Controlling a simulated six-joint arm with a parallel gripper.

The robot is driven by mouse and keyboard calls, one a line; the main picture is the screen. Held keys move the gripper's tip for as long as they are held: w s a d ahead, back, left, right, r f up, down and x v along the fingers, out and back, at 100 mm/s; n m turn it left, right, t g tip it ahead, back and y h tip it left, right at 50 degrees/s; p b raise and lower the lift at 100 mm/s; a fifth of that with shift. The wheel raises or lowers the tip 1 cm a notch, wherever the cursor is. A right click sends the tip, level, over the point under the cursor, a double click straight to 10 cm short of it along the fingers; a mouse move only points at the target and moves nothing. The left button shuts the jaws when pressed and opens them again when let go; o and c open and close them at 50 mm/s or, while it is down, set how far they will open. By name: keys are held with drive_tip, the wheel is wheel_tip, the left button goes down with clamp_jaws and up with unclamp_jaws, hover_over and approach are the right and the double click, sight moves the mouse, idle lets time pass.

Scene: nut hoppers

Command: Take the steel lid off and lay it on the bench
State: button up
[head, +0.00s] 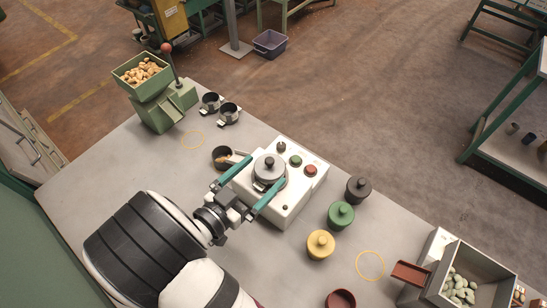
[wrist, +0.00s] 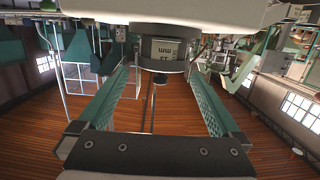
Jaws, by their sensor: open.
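The steel lid (head: 268,163) with its dark knob sits on a small steel pot on top of a white bench unit (head: 312,180). My gripper (head: 267,170) is open, with one teal finger on each side of the lid and pot. I cannot tell whether either finger touches them. In the wrist view the two teal fingers of my gripper (wrist: 159,72) stand wide apart with nothing held between them. A steel body with a printed label (wrist: 165,50) shows beyond the fingertips.
The grey bench (head: 115,165) has a green nut hopper (head: 160,105) at the left. Small steel pots (head: 229,113) stand behind. Black, green and yellow lidded jars (head: 321,245) stand right of the unit. A hopper of pale nuts (head: 480,262) is at lower right. Bare bench lies at the left.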

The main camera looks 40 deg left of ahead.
sight(278, 157)
drive_tip(key=w, duration=0.2)
drive_tip(key=w+f, duration=0.1)
drive_tip(key=w, duration=0.4)
drive_tip(key=shift+a+f, duration=0.1)
drive_tip(key=shift+f, duration=0.2)
drive_tip(key=c, duration=1)
drive_tip(key=shift+r, duration=0.15)
